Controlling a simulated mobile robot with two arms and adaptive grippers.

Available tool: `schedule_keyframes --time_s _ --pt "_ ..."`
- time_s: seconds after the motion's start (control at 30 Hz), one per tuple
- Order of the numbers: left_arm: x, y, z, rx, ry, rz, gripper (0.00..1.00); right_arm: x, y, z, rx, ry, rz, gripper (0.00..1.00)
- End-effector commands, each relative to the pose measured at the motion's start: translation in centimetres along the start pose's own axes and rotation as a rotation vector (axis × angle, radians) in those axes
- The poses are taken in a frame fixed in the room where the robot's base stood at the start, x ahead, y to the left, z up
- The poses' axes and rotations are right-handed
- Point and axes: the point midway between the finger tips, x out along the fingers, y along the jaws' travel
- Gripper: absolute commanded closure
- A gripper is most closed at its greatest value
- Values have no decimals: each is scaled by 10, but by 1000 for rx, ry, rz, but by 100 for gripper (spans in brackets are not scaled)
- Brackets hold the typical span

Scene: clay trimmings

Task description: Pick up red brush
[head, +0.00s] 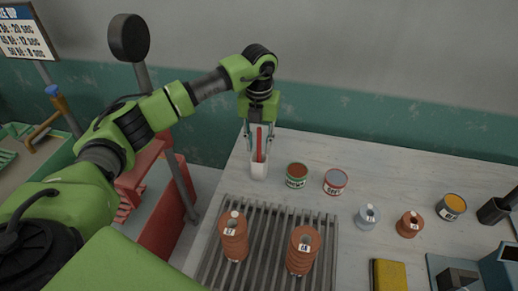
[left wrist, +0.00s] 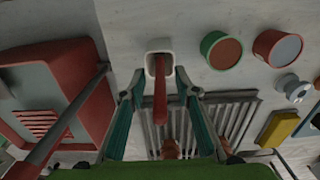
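The red brush (head: 260,143) stands upright in a white cup (head: 259,171) at the table's back left. In the left wrist view the red brush (left wrist: 160,100) rises from the square white cup (left wrist: 159,59) toward the camera. My left gripper (head: 259,142) points down above the cup, with its fingers on both sides of the brush. In the left wrist view its fingers (left wrist: 163,82) are spread, with a gap on each side of the brush. The brush's lower end is hidden in the cup. My right gripper is in neither view.
A green-rimmed can (head: 296,175) and a red-rimmed can (head: 335,181) stand right of the cup. Spools and a yellow block (head: 389,275) lie to the right.

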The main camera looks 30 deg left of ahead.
Motion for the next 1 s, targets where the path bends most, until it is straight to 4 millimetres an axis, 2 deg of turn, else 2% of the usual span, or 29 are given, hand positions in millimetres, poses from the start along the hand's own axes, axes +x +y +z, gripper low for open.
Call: schedule_keyframes --time_s 0.13,0.33,0.37,0.47,0.83,1.0 --pt "12 0 0 0 1 1 71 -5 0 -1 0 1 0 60" --pt "13 0 0 0 -1 1 71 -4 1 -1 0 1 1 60" --pt "13 0 0 0 -1 1 73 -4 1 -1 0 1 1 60" --pt "13 0 0 0 -1 0 99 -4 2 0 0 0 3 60" --pt "11 0 0 0 -1 0 100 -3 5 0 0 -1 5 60" --pt "-6 -1 1 1 -6 -3 100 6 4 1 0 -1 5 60"
